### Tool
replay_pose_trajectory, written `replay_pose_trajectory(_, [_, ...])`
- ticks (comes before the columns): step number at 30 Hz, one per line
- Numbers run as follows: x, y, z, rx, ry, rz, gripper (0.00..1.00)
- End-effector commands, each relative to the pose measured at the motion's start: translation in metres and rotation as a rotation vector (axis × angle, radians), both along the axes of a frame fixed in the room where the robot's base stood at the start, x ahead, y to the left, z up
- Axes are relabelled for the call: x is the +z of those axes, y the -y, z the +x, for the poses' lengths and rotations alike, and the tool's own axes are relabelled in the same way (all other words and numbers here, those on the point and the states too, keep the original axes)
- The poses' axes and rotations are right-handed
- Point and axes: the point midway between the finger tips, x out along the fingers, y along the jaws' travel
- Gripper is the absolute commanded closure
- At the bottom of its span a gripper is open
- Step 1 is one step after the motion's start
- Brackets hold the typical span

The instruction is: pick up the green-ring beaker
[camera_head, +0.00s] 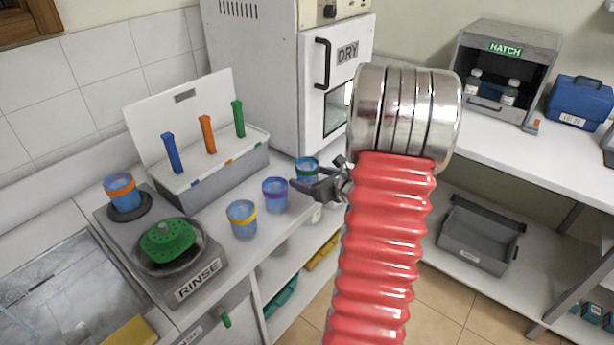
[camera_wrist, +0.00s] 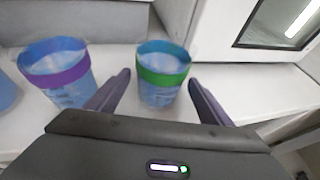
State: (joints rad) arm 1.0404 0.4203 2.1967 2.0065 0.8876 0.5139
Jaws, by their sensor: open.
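The green-ring beaker (camera_head: 307,169) is a blue translucent cup with a green band near its rim. It stands upright on the white counter in front of the DRY cabinet. In the wrist view the green-ring beaker (camera_wrist: 162,76) shows between the two dark fingers, a little beyond or level with their tips. My gripper (camera_head: 303,187) is open and empty, pointing left at the counter's edge; its fingers also show in the wrist view (camera_wrist: 160,82). I cannot tell whether a finger touches the beaker.
The purple-ring beaker (camera_wrist: 58,72) stands close left of my gripper. The DRY cabinet (camera_head: 251,75) rises behind the green-ring beaker.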

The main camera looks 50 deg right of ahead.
Motion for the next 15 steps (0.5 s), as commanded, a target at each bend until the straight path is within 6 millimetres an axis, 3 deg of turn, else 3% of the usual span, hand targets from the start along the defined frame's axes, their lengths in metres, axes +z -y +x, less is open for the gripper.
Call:
replay_pose_trajectory(10, [-0.001,0.000,0.002,0.000,0.000,0.000,0.26])
replay_pose_trajectory(15, [-0.005,0.002,0.016,0.001,-0.001,0.001,0.26])
